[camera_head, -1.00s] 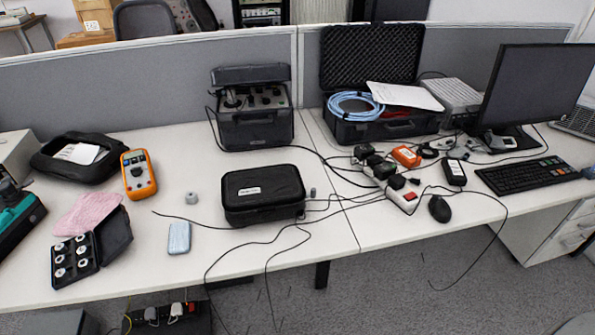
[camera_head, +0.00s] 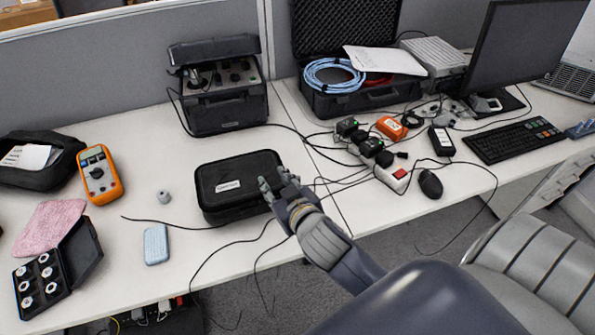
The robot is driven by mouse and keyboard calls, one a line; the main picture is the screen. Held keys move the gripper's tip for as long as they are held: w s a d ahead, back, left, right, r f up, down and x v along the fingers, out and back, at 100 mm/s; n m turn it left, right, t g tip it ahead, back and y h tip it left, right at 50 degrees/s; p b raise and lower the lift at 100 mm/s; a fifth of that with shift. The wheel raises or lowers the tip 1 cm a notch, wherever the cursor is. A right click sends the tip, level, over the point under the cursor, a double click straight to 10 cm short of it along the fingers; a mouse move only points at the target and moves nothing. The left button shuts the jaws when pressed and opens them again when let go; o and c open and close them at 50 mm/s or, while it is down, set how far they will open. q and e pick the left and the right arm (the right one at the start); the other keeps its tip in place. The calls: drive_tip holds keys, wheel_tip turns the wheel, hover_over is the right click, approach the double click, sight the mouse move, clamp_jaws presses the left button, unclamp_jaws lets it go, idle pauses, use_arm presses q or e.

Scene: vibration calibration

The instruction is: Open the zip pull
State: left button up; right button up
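A black zip case (camera_head: 238,184) with a small white label lies closed on the desk, near the middle of the picture. My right gripper (camera_head: 277,184) is at the case's right front corner, overlapping its edge in the picture. I cannot tell whether it touches the case. The zip pull cannot be made out; the gripper covers that corner. The gripper's fingers are too small to tell whether they are open or shut. My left gripper is not in view.
Black cables (camera_head: 316,183) run right of the case to a power strip (camera_head: 392,176). A grey instrument case (camera_head: 222,109) stands behind it. A blue-grey box (camera_head: 156,245), an orange multimeter (camera_head: 99,174) and a sensor case (camera_head: 43,280) lie to the left. The desk before the case is mostly clear.

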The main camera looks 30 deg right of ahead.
drive_tip(key=w+a+r+n+t+y, duration=0.2)
drive_tip(key=w+a+r+t+y, duration=0.15)
drive_tip(key=r, duration=0.45)
drive_tip(key=w+a+r+n+t+y, duration=0.3)
drive_tip(key=w+a+r, duration=0.1)
drive_tip(key=r, duration=0.3)
drive_tip(key=s+a+r+n+g+y, duration=0.2)
drive_tip(key=a+r+n+g+y, duration=0.35)
drive_tip(key=a+n+y, duration=0.55)
wheel_tip(320, 180, down, 7)
drive_tip(key=s+a+n+g, duration=0.2)
drive_tip(key=n+g, duration=0.3)
drive_tip(key=g, duration=0.4)
drive_tip(key=d+f+g+h, duration=0.3)
drive_tip(key=d+f+h, duration=0.25)
drive_tip(key=f, duration=0.25)
drive_tip(key=d+f+m+g+h, duration=0.2)
drive_tip(key=d+m+h, duration=0.6)
drive_tip(key=d, duration=1.7)
drive_tip(key=f, duration=0.3)
drive_tip(key=f+n+h+p, duration=0.1)
drive_tip(key=f, duration=0.3)
drive_tip(key=w+f+n+h, duration=0.1)
drive_tip(key=f, duration=0.2)
drive_tip(key=shift+a+f, duration=0.15)
drive_tip(key=shift+a, duration=0.15)
